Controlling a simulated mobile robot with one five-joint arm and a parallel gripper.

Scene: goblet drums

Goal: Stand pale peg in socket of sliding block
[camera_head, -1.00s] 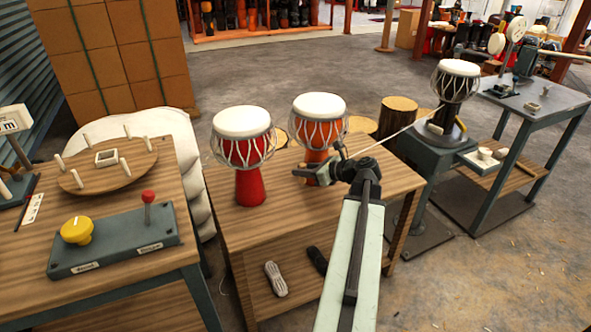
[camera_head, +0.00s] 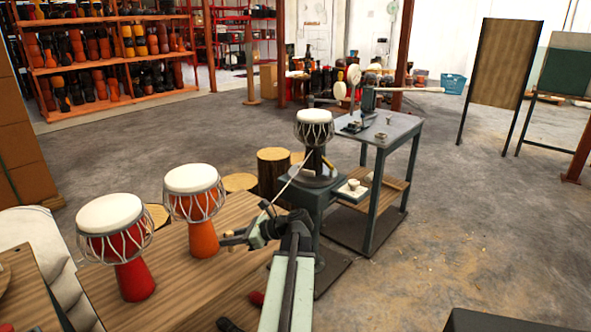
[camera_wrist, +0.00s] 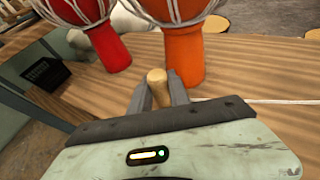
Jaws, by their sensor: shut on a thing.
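My gripper (camera_head: 226,241) is in front of the orange drum in the head view, over the wooden table. In the wrist view its two grey fingers (camera_wrist: 158,90) are shut on a pale wooden peg (camera_wrist: 156,84), whose rounded top shows between them. The peg's lower part is hidden. I cannot make out a sliding block with a socket for certain in either view. Small fittings (camera_head: 380,136) sit on the grey metal table (camera_head: 398,126) at the back right, too small to tell.
A red drum (camera_head: 132,280) and an orange drum (camera_head: 203,239) stand close to my gripper on the wooden table (camera_head: 180,300). A white-topped drum (camera_head: 315,130) stands on a pedestal (camera_head: 318,195) ahead. Tree stumps (camera_head: 273,168) stand behind.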

